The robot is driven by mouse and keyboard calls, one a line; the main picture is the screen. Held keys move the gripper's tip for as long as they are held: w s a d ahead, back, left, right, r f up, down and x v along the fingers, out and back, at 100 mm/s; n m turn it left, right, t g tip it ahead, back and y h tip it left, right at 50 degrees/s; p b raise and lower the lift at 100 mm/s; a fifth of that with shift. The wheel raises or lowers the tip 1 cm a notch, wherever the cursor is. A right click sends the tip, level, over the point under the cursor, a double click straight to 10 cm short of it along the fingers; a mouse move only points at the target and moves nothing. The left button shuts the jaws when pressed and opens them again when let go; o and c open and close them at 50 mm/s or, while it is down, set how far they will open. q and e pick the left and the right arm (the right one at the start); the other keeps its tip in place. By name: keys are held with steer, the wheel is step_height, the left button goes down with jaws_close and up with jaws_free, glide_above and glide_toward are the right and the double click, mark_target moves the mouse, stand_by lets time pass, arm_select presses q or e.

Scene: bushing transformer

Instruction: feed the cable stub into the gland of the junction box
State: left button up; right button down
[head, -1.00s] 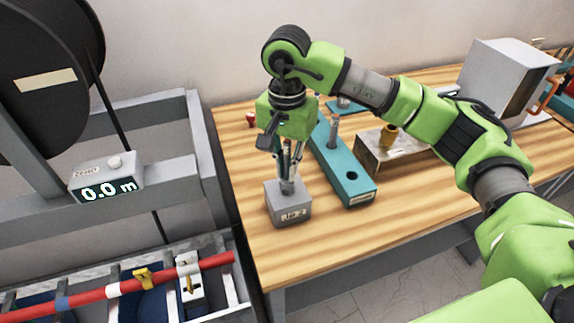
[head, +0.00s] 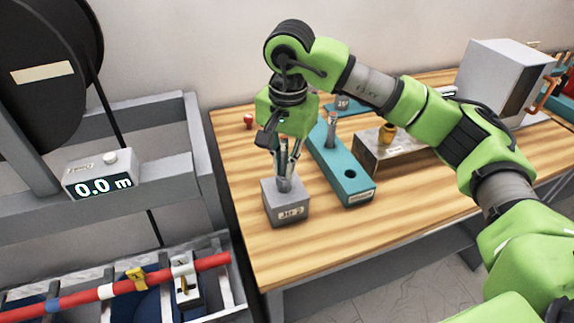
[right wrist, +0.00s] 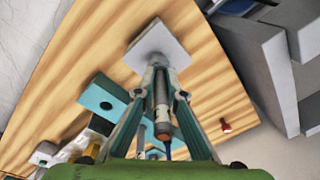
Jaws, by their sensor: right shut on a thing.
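The grey junction box (head: 285,208), labelled "JB 2", stands on the wooden table near its left edge. Its gland (head: 284,184) is a short grey fitting on top. My right gripper (head: 285,172) points down right over the box, its fingers shut on the cable stub. The box top (right wrist: 152,42) shows beyond the fingertips (right wrist: 158,66). The fingers hide where stub and gland meet, so I cannot tell how deep the stub sits. My left gripper is not in view.
A teal block (head: 358,190) with a hole and an upright grey rod (head: 330,128) stands just right of the box. A cable reel (head: 50,80) and a grey frame stand left. The table front is clear.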

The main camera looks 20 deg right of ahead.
mark_target(282, 137)
steer(key=c, duration=2)
jaws_free()
steer(key=shift+g, duration=0.5)
steer(key=f, duration=0.1)
steer(key=s+f, duration=0.1)
steer(key=f, duration=0.2)
steer(key=shift+s+a, duration=0.1)
steer(key=shift+s, duration=0.2)
steer(key=shift+o, duration=0.4)
steer(key=shift+w+a+f, duration=0.1)
steer(key=shift+w+f, duration=0.1)
steer(key=shift+w, duration=0.3)
steer(key=shift+w+f, duration=0.2)
steer(key=shift+w, duration=0.45)
steer(key=shift+c, duration=0.2)
steer(key=shift+o, duration=0.2)
steer(key=shift+s+r, duration=0.1)
steer(key=shift+r, duration=0.1)
steer(key=shift+s+r, duration=0.15)
steer(key=shift+s, duration=0.1)
steer(key=shift+r, duration=0.2)
steer(key=shift+c, duration=0.2)
steer(key=shift+r, duration=0.35)
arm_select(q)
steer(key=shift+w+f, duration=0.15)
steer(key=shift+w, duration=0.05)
arm_select(e)
step_height(282, 137, up, 11)
steer(key=shift+r, duration=0.1)
steer(key=shift+c, duration=0.3)
